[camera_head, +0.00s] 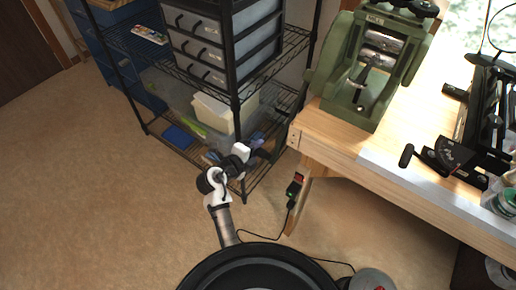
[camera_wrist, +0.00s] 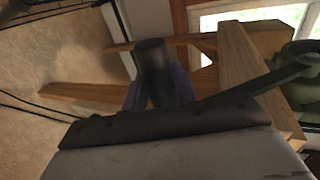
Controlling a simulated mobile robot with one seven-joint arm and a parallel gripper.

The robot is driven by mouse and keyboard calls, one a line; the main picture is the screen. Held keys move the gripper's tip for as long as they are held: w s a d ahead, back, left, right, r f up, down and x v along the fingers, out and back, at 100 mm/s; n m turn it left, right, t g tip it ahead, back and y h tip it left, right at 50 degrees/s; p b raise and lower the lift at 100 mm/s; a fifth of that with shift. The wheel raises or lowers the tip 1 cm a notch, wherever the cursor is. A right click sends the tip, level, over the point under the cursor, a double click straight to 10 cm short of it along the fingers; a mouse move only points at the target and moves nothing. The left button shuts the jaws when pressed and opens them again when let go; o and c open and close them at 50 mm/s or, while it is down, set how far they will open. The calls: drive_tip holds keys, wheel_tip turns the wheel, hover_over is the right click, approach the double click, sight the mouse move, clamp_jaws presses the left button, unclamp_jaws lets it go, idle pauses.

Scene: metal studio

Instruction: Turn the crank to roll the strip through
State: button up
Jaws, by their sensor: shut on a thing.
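The green rolling mill (camera_head: 347,100) stands on the wooden bench, with its metal rollers (camera_head: 380,43) facing up. Its dark crank arm (camera_wrist: 272,80) runs across the wrist view from the mill's green side (camera_wrist: 302,55) at the right. The black cylindrical crank handle (camera_wrist: 153,62) stands between my gripper's bluish fingers (camera_wrist: 157,92). My gripper (camera_head: 262,152) is shut on that handle, low beside the bench's left end in the head view. I cannot clearly make out the strip at the rollers.
A black wire shelf (camera_head: 238,95) with drawers and bins stands close behind my gripper. The wooden bench (camera_head: 325,140) has its corner just right of it. Another black tool (camera_head: 450,155) sits at the bench's right. Open floor (camera_head: 90,200) lies to the left.

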drive_tip(key=s+a+r, duration=0.3)
drive_tip(key=s+r, duration=0.1)
drive_tip(key=r, duration=0.2)
drive_tip(key=shift+s+a, duration=0.15)
drive_tip(key=shift+s, duration=0.05)
drive_tip(key=shift+o, duration=0.4)
drive_tip(key=s+a+r+p, duration=0.2)
drive_tip(key=s+r, duration=0.1)
drive_tip(key=r, duration=0.5)
drive_tip(key=shift+a, duration=0.15)
drive_tip(key=shift+s+r, duration=0.15)
drive_tip(key=shift+r, duration=0.05)
drive_tip(key=shift+c, duration=0.4)
wheel_tip(320, 180, up, 9)
drive_tip(key=p, duration=0.4)
drive_tip(key=shift+s+f, duration=0.15)
drive_tip(key=shift+s, duration=0.25)
drive_tip(key=o, duration=1)
drive_tip(key=shift+s, duration=0.15)
drive_tip(key=shift+a+f, duration=0.1)
drive_tip(key=shift+f, duration=0.05)
drive_tip(key=v, duration=0.7)
drive_tip(key=shift+a, duration=0.15)
